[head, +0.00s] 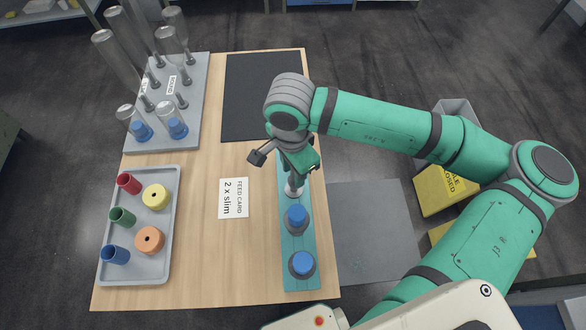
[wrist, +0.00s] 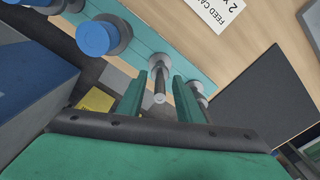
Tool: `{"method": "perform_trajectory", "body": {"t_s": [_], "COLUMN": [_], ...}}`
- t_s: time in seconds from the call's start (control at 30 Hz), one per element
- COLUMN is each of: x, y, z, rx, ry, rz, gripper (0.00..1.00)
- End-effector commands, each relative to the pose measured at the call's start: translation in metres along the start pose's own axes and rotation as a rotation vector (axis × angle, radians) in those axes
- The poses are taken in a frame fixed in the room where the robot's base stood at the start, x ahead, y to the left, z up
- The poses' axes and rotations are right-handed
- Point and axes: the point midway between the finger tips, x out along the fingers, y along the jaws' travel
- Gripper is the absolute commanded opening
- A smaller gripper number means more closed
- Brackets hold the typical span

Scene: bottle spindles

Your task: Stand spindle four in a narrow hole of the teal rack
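The teal rack (head: 291,243) lies along the right edge of the wooden table. Two blue-topped pieces with dark grey bases stand on it, one mid-rack (head: 296,217) and one at the near end (head: 302,264). A bare grey spindle with a round flange (head: 294,187) stands upright at the rack farther back. My gripper (head: 298,162) is over this spindle. In the wrist view its green fingers (wrist: 168,90) are apart, with the spindle's stem (wrist: 160,84) between them. A second grey flanged piece (wrist: 199,91) shows beside the right finger. No spindle numbers are readable.
A grey bottle rack (head: 192,100) with several bottles and spindles stands back left. A grey tray (head: 138,262) with coloured cups and rings is front left. A feed card (head: 233,198) reading "2 x slim" lies mid-table. A black mat (head: 245,95) lies at the back.

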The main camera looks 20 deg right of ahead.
Motion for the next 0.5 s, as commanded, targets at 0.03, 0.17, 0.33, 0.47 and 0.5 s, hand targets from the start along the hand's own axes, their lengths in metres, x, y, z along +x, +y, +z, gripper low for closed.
{"method": "perform_trajectory", "body": {"t_s": [0.03,0.17,0.33,0.47,0.5], "x": [0.0,0.0,-0.002,-0.015,-0.021], "y": [0.0,0.0,0.0,0.0,0.0], "z": [0.0,0.0,0.0,-0.001,-0.001], "rx": [0.0,0.0,0.0,0.0,-0.001], "ry": [0.0,0.0,0.0,0.003,0.003], "rz": [0.0,0.0,0.001,-0.001,-0.001], "gripper": [0.34,0.34,0.34,0.34,0.34]}}
